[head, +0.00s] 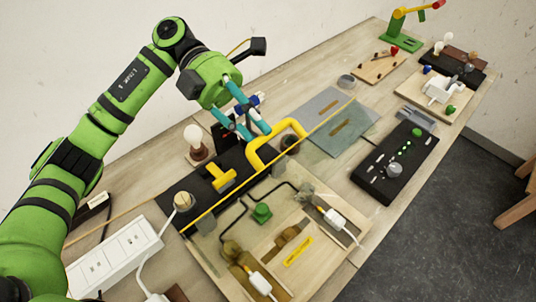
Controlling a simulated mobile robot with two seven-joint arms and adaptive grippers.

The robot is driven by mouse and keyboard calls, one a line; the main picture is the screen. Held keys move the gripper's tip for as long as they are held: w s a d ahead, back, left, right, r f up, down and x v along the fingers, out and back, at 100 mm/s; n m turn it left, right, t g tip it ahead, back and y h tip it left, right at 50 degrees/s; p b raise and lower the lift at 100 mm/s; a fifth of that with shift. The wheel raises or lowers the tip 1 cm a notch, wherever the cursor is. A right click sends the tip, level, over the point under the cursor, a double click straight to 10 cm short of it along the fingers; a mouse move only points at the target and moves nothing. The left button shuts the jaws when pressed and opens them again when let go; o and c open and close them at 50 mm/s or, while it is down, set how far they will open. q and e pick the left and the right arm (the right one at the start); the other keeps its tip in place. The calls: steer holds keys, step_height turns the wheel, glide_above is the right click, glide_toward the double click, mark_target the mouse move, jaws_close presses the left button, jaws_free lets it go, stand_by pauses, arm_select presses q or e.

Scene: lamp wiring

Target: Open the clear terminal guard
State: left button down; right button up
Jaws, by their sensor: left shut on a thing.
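The clear terminal guard (322,166) is a see-through panel with a long yellow edge strip and a raised yellow handle (278,129). It stretches diagonally across the wiring board (330,250); its exact tilt is hard to tell. My left gripper (257,131) reaches in from the upper left. Its teal fingers are shut at the yellow handle, on its upper left side. The fingers hide part of the handle and the exact contact. Through the panel I see dark wires, a green knob (262,213) and white plugs (335,218). My right gripper is out of view.
A white socket strip (115,258) lies at the lower left. A bulb on a stand (194,138) stands behind the board. A black control panel (396,165) is to the right. More lamp parts and a green stand (402,38) are at the far end.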

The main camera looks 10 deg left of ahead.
arm_select(q)
steer(key=w+a+g+h+b, duration=0.3)
steer(key=w+a+b, duration=0.2)
steer(key=a, duration=0.1)
steer(key=shift+a+h, duration=0.3)
steer(key=c, duration=1.1)
jaws_free()
steer(key=shift+w, duration=0.1)
